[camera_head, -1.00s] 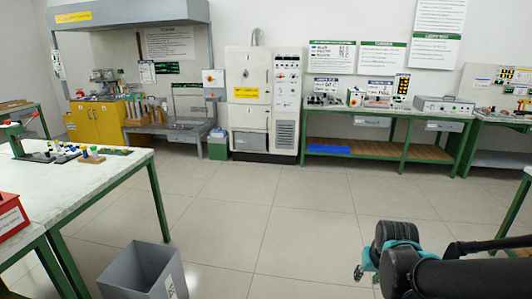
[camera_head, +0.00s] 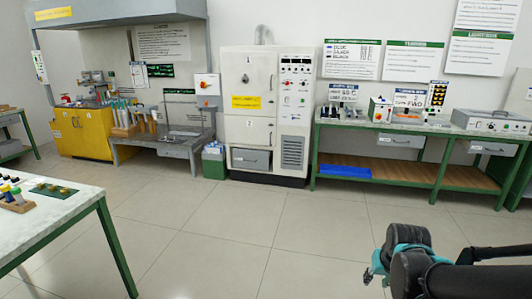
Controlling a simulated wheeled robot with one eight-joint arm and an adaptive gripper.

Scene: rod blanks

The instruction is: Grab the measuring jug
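I cannot make out a measuring jug for certain in this view. Small items stand on the yellow cabinet (camera_head: 80,133) and the grey bench (camera_head: 165,143) at the far left, too small to tell apart. My gripper (camera_head: 371,276) is at the lower right, at the end of my dark arm, over open floor and far from the benches. It looks small and is partly hidden by the arm, so its opening does not show. Nothing can be seen held in it.
A white table (camera_head: 62,217) with green legs stands at the near left. A white oven cabinet (camera_head: 248,100) is at the back wall. A green-framed bench (camera_head: 375,127) with instruments and a blue tray (camera_head: 345,171) stands right of it. The middle floor is clear.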

